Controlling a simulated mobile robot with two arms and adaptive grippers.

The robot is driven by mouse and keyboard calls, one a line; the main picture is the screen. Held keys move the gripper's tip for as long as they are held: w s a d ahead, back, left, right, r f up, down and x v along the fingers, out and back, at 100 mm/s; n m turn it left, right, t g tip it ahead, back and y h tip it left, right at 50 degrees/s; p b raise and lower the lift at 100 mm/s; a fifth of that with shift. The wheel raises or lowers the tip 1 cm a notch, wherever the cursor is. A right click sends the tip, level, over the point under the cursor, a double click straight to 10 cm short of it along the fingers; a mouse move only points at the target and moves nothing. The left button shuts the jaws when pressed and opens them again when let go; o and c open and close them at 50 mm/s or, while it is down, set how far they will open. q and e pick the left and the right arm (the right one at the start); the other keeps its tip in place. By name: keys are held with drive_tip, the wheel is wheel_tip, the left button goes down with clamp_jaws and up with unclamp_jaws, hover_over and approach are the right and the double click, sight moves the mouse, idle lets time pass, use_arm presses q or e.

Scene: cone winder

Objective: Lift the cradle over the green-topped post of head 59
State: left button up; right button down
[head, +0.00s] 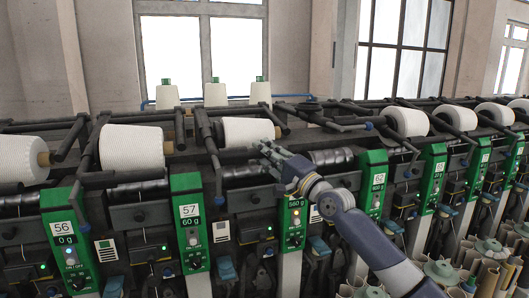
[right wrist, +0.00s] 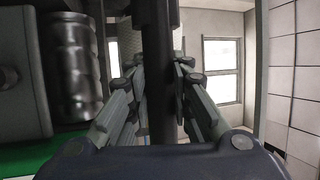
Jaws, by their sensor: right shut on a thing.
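My right gripper (head: 270,151) reaches in front of the winder, just below and right of a white cone (head: 248,131). In the right wrist view its fingers (right wrist: 160,68) are closed on both sides of a dark cradle bar (right wrist: 156,110). The bar runs upright through the picture between them. A green panel reading 660 g (head: 293,222) stands below the gripper; my arm and hand hide its head number. The number on the green panel to its right (head: 378,180) is too small to read surely. My left gripper is not in view.
Panels 56 (head: 69,245) and 57 (head: 189,222) stand to the left, with cones above. More heads run off to the right. Dark cradle arms (head: 325,117) stick out beside the gripper. A ribbed metal roller (right wrist: 75,65) is close on the left in the wrist view.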

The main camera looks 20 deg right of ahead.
drive_tip(key=r+p, duration=0.2)
drive_tip(key=r, duration=0.3)
drive_tip(key=shift+s+p, duration=0.2)
drive_tip(key=shift+p, duration=0.1)
drive_tip(key=shift+r, duration=0.45)
drive_tip(key=shift+f, duration=0.25)
drive_tip(key=c, duration=1.5)
unclamp_jaws()
drive_tip(key=shift+s, duration=0.1)
drive_tip(key=shift+o, duration=0.3)
drive_tip(key=shift+s+r, duration=0.1)
drive_tip(key=v, duration=1.2)
